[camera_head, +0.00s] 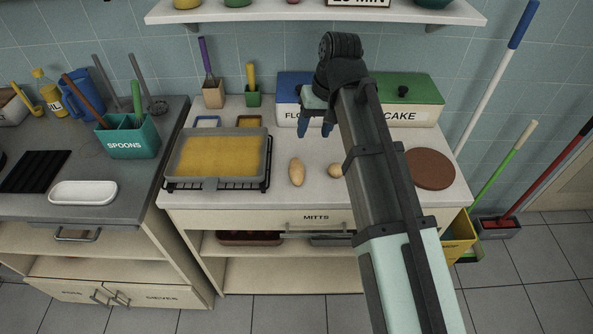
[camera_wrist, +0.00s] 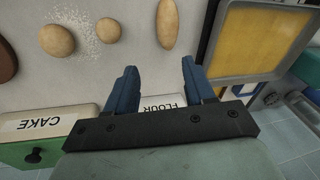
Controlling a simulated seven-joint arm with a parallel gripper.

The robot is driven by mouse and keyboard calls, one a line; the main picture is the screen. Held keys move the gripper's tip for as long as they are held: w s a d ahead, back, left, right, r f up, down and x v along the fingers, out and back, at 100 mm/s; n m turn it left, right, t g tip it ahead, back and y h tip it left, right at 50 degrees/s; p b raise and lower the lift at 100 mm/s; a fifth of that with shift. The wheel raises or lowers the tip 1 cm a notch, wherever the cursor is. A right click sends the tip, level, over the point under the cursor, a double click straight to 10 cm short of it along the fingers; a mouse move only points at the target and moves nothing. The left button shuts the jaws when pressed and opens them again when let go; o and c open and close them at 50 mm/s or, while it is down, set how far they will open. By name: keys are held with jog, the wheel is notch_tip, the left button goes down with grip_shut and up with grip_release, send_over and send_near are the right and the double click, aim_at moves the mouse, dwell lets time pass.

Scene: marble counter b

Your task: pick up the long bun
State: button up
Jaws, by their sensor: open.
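The long bun (camera_head: 297,172) is a tan, elongated roll lying on the pale counter (camera_head: 250,190), right of the yellow-filled tray. In the wrist view the long bun (camera_wrist: 167,22) shows near the top edge, beyond my fingertips. My gripper (camera_head: 315,130) is open and empty, with blue fingers pointing down in front of the flour box. It is farther back on the counter than the bun and apart from it.
Smaller round buns (camera_wrist: 57,40) (camera_wrist: 108,31) lie beside the long bun, near scattered flour. A grey tray (camera_head: 168,170) sits on a black rack to the left. The flour box (camera_head: 287,110) and cake box (camera_head: 425,112) stand at the back. A brown round board (camera_head: 430,168) lies right.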

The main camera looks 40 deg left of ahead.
jog(key=s, duration=0.2)
send_over(297, 167)
jog(key=shift+n, duration=0.3)
jog(key=f, duration=0.5)
jog(key=w+f, duration=0.1)
jog(key=f, duration=0.1)
jog(key=shift+d+f, duration=0.25)
jog(key=shift+f, duration=0.15)
jog(key=shift+s+a+f, duration=0.1)
jog(key=shift+s+f, duration=0.05)
jog(key=shift+f, duration=0.75)
jog(key=shift+s+a+f, duration=0.1)
jog(key=shift+s+f, duration=0.05)
jog(key=shift+f, duration=0.7)
jog(key=shift+s+a+f, duration=0.1)
jog(key=shift+s+f, duration=0.05)
jog(key=shift+f, duration=0.75)
jog(key=shift+c, duration=0.3)
jog(key=c, duration=0.7)
